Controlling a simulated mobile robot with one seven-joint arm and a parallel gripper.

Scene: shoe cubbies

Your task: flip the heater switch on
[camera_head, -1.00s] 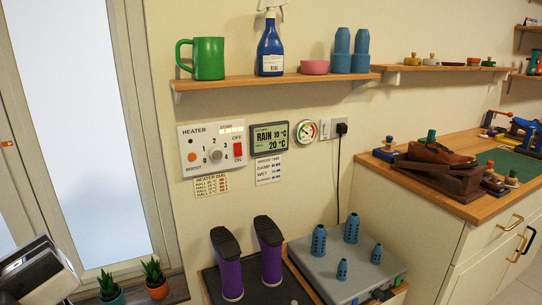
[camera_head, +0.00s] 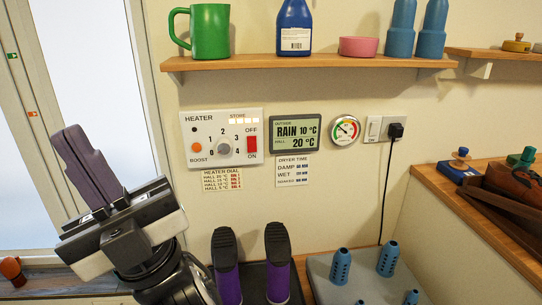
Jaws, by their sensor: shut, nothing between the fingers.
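The heater panel (camera_head: 222,138) is a white plate on the wall, right of my gripper. Its red rocker switch (camera_head: 252,145) sits at the panel's right side, between the word OFF above and ON below. I cannot tell which way the rocker is tilted. A grey dial (camera_head: 224,147) with numbers around it is in the panel's middle, and an orange boost button (camera_head: 197,148) is at its left. My gripper (camera_head: 72,138) is at the left, in front of the window, with its dark fingers shut and empty, pointing up. It is apart from the panel.
A wooden shelf (camera_head: 310,62) with a green mug (camera_head: 209,32) and blue bottle (camera_head: 294,28) runs above the panel. Purple boots (camera_head: 277,265) stand below.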

